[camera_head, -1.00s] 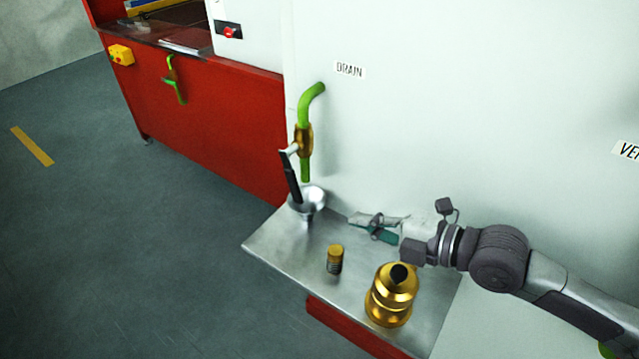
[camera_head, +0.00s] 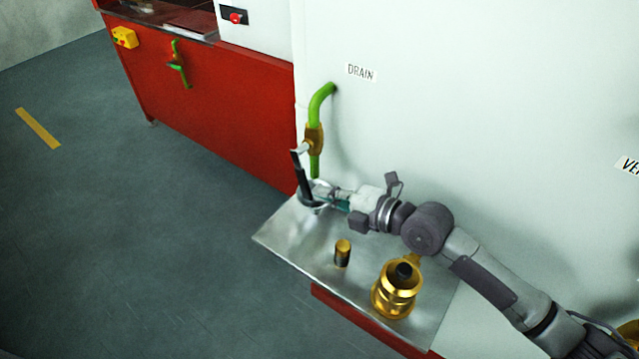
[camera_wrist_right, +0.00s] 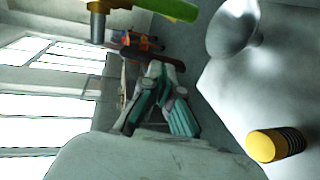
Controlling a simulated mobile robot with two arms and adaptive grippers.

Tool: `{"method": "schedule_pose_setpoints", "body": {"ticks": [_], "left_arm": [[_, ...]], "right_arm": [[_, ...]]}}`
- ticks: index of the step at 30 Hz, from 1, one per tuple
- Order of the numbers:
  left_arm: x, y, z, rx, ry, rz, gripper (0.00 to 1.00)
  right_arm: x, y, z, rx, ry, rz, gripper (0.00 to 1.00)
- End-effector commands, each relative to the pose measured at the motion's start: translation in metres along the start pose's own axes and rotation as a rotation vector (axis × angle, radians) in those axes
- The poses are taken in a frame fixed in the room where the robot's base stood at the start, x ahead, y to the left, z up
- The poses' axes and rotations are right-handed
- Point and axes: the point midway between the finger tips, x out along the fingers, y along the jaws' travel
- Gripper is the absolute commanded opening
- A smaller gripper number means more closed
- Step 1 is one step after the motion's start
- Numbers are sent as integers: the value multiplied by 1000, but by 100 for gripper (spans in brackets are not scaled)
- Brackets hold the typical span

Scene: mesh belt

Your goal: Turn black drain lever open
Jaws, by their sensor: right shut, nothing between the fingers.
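The black drain lever (camera_head: 301,174) hangs down, slightly tilted, from the brass valve (camera_head: 314,139) on the green drain pipe (camera_head: 318,105). My right gripper (camera_head: 318,192) is shut and empty, just right of the lever's lower end and over the funnel. In the right wrist view its fingertips (camera_wrist_right: 158,78) are close together beside a dark bar, apparently the lever (camera_wrist_right: 150,60). I cannot tell whether they touch it. The brass valve (camera_wrist_right: 97,8) and green pipe (camera_wrist_right: 172,9) show at the top there. My left gripper is not in view.
A metal funnel (camera_head: 311,203) stands under the pipe on a steel shelf (camera_head: 285,240), partly hidden by my gripper. A small brass plug (camera_head: 342,252) and a large brass fitting (camera_head: 396,290) stand nearer on the shelf. The white wall (camera_head: 450,100) is behind.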

Motion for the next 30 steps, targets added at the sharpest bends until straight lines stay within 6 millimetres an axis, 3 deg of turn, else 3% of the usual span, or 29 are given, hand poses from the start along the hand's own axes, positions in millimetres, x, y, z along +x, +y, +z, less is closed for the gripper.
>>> {"method": "schedule_pose_setpoints", "body": {"ticks": [6,17,24,30], "left_arm": [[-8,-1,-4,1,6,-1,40],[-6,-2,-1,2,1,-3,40],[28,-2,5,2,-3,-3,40],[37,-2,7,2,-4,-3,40]], "right_arm": [[16,0,0,0,0,0,0],[18,-1,0,-1,0,0,0],[32,-12,0,-5,1,1,0],[39,-9,0,-2,-1,0,0]]}}
